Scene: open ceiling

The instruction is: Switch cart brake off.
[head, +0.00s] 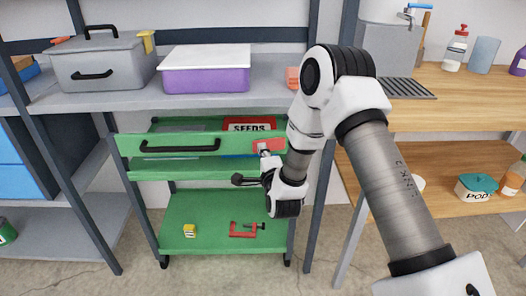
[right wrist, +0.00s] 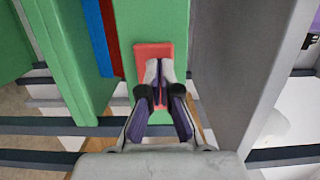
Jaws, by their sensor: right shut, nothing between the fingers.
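The green cart (head: 180,168) stands under the grey shelf, with a long black handle (head: 180,149) on its front panel. A red plate (head: 276,145) sits at the right end of that panel; it also shows in the right wrist view (right wrist: 142,52). I take it to be the brake switch, but its on or off position cannot be told. My right gripper (head: 264,154) is shut and empty, its pale tips at the red plate and covering part of it in the right wrist view (right wrist: 160,72). Whether they touch cannot be told. My left gripper is not in view.
A red SEEDS packet (head: 249,124) lies in the cart's top. A red clamp (head: 244,230) and a small yellow box (head: 189,231) are on its bottom tray. Shelf posts (head: 314,190) stand close on the right. A wooden bench (head: 455,110) is further right.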

